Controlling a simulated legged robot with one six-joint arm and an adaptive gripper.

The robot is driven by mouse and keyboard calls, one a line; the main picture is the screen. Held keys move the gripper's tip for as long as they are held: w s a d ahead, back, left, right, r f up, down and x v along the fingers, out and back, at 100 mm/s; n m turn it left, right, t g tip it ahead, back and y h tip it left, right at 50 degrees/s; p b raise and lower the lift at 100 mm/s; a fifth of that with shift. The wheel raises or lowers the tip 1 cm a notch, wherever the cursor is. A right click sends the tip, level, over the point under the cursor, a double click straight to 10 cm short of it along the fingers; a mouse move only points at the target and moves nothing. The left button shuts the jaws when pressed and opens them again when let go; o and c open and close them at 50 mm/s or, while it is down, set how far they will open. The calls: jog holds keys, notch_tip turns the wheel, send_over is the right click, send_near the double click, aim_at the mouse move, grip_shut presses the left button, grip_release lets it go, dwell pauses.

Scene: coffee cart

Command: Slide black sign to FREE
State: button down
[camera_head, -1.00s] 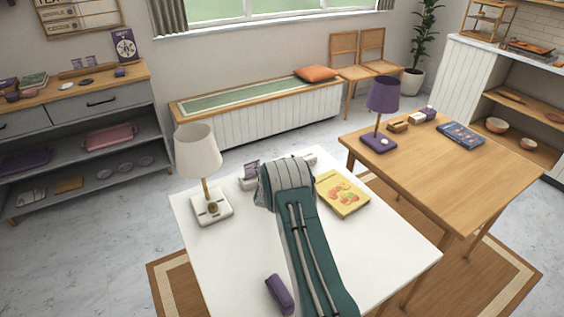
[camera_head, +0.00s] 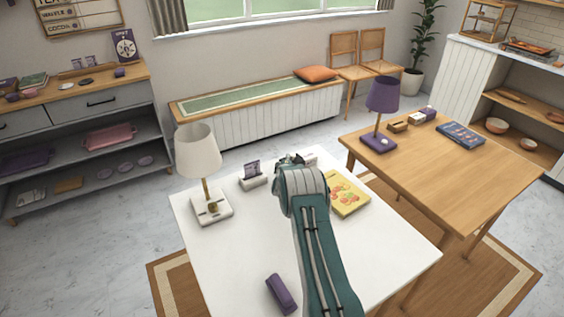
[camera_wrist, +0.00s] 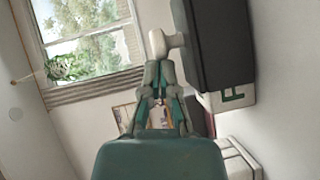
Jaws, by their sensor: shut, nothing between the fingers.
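In the wrist view the black sign (camera_wrist: 215,40) is large at the upper right, tilted in the picture. A pale knob (camera_wrist: 160,43) sticks out from its left side. A white panel with part of a green letter (camera_wrist: 234,97) shows below the black sign; the rest of the word is hidden or out of view. My gripper (camera_wrist: 159,70) is shut and empty, with its fingertips close to the knob; I cannot tell whether they touch it. In the head view my arm hides the gripper and most of the sign on the white table (camera_head: 230,255).
A white lamp (camera_head: 200,160) and a card holder (camera_head: 253,181) stand left of my arm. A yellow book (camera_head: 347,193) lies close to its right. A purple case (camera_head: 280,294) lies near the front. A wooden table (camera_head: 450,170) stands at right.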

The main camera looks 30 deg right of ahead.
aim_at(303, 159)
jog(key=d, duration=0.7)
jog(key=shift+s, duration=0.1)
